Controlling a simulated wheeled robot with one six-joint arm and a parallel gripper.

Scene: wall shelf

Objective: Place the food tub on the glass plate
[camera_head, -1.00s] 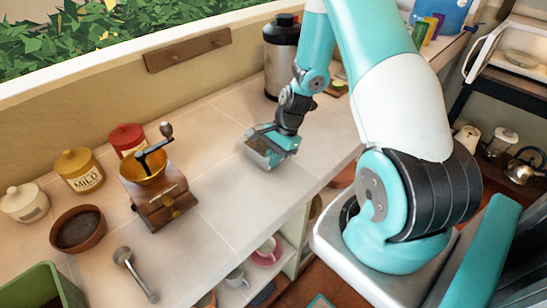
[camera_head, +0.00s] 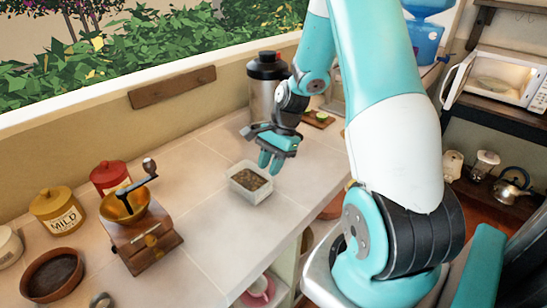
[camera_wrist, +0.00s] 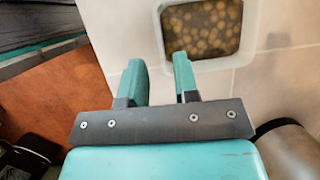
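The food tub (camera_head: 243,192) is a small white square container with brown contents, standing upright on the tiled counter. It also shows at the top of the wrist view (camera_wrist: 254,30). My gripper (camera_head: 270,162) is behind and to the right of the tub in the head view, fingers pointing down, apart from it. In the wrist view its two teal fingers (camera_wrist: 159,68) are spread with nothing between them, and the tub lies beyond their tips. A round glass plate (camera_head: 497,86) lies inside the open white microwave at the far right, partly hidden by distance and the opening.
The microwave (camera_head: 535,60) stands on a dark shelf, its door (camera_head: 457,82) swung open at left. A black-topped canister (camera_head: 265,90) stands behind my gripper. A coffee grinder (camera_head: 142,240) and jars are left. Counter between grinder and tub is clear.

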